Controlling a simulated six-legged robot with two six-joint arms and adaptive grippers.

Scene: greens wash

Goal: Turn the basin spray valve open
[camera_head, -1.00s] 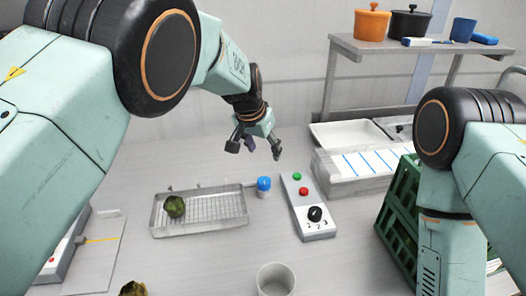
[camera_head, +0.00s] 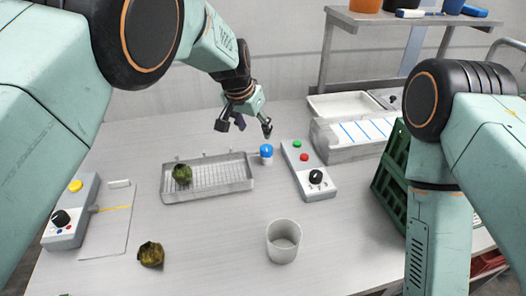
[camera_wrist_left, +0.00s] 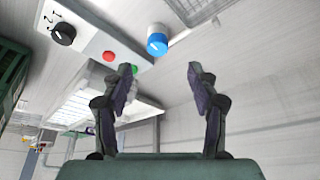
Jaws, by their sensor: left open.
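The basin spray valve is a blue knob (camera_head: 266,151) on a short white body at the right end of the metal basin (camera_head: 240,187). A green leafy head (camera_head: 182,173) sits on the basin's rack. My left gripper (camera_head: 243,129) is open and empty, above and behind the basin, a little to the left of the knob and apart from it. In the left wrist view the blue knob (camera_wrist_left: 157,44) shows beyond and between the open fingers (camera_wrist_left: 163,75). My right arm is at the right, but its gripper is out of view.
A control box (camera_head: 310,172) with green and red buttons and a black dial stands right of the knob. A white cup (camera_head: 283,240) and a brownish leafy head (camera_head: 150,254) are in front. A green crate (camera_head: 389,182) stands right; another control box (camera_head: 70,212) stands left.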

